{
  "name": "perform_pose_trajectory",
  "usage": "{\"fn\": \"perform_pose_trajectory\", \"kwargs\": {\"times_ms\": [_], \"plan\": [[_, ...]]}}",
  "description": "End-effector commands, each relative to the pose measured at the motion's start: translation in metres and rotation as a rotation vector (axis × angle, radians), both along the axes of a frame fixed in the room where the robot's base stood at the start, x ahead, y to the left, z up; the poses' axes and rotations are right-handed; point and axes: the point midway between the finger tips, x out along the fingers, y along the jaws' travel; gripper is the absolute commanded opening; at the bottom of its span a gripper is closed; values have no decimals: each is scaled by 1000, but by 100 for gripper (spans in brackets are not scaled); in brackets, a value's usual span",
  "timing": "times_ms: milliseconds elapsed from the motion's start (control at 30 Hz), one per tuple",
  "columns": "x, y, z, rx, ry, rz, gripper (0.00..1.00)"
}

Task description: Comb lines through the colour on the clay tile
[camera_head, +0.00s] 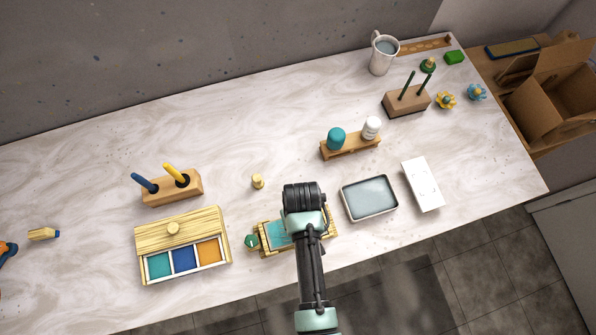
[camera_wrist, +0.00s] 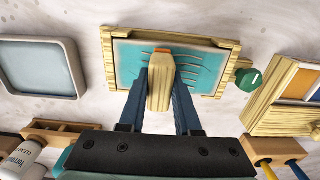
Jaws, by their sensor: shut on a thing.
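The clay tile (camera_head: 279,234) sits in a wooden frame near the table's front edge. My arm covers its right part in the head view. In the wrist view the tile (camera_wrist: 210,64) has a teal surface with several thin curved lines on both sides of the tool. My gripper (camera_wrist: 160,92) is shut on a wooden-handled comb (camera_wrist: 160,84) with an orange end. The orange end lies over the tile's middle, near its far edge in that view. I cannot tell whether it touches. A green knob (camera_wrist: 248,79) is at the frame's side.
A wooden box with teal, blue and orange compartments (camera_head: 229,243) stands left of the tile. A water tray (camera_head: 369,197) and a white card (camera_head: 422,184) lie to the right. Behind are a bottle rack (camera_head: 351,148) and a tool block (camera_head: 172,188). The back middle is clear.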

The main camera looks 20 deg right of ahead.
Motion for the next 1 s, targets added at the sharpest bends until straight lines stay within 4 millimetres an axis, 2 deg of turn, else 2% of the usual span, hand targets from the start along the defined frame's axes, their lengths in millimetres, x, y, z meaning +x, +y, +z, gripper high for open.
{"fn": "perform_pose_trajectory", "kwargs": {"times_ms": [700,1000], "plan": [[-2,-17,-1,-4,5,-5,0],[-2,-17,-1,-4,4,-4,0]]}}
